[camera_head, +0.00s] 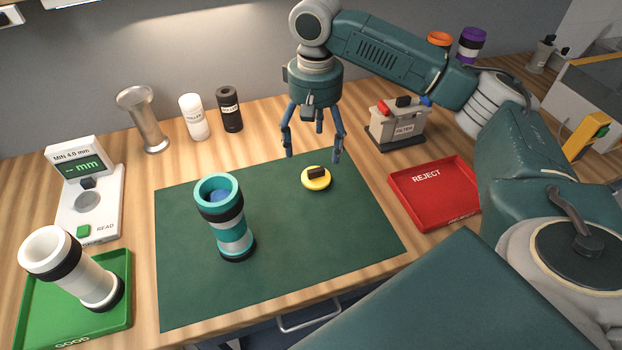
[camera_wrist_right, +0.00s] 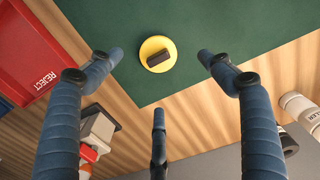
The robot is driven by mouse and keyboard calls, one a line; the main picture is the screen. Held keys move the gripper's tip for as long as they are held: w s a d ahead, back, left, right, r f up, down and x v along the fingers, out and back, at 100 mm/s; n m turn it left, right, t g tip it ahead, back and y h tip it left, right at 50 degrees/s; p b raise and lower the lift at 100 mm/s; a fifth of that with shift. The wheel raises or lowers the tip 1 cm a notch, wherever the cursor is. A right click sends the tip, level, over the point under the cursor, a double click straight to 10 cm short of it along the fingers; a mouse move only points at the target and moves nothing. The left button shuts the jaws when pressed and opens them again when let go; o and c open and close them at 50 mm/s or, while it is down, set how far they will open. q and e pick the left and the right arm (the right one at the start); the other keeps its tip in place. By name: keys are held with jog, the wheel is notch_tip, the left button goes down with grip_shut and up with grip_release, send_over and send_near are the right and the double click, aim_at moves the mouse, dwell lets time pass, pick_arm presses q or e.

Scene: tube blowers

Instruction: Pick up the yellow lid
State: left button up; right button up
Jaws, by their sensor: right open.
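The yellow lid (camera_head: 316,179) is a small round disc with a dark brown block-shaped knob on top. It lies flat on the dark green mat (camera_head: 300,250), near the mat's back edge. My right gripper (camera_head: 313,152) is open and empty above the lid, its fingers pointing down and apart from it. In the right wrist view the lid (camera_wrist_right: 157,54) shows between the spread blue fingers (camera_wrist_right: 160,62), with its knob uncovered. My left gripper is not in view.
A teal tube (camera_head: 228,222) stands on the mat, left of the lid. The red REJECT tray (camera_head: 435,215) and a filter box (camera_head: 397,130) are to the right. A white tube (camera_head: 92,282) stands in the green GOOD tray (camera_head: 118,323) at left.

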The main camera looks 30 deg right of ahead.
aim_at(316, 169)
notch_tip(316, 169, down, 5)
jog(key=shift+s+f+p, duration=0.15)
jog(key=shift+p, duration=0.2)
jog(key=f, duration=0.1)
jog(key=f+p, duration=0.1)
jog(key=f, duration=0.2)
jog(key=shift+w+d+f, duration=0.15)
jog(key=shift+w+d, duration=0.05)
jog(key=shift+d, duration=0.1)
jog(key=shift+f, duration=0.65)
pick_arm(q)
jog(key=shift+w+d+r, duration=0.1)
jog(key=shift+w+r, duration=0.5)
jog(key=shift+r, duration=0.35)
pick_arm(e)
jog(key=c, duration=1.2)
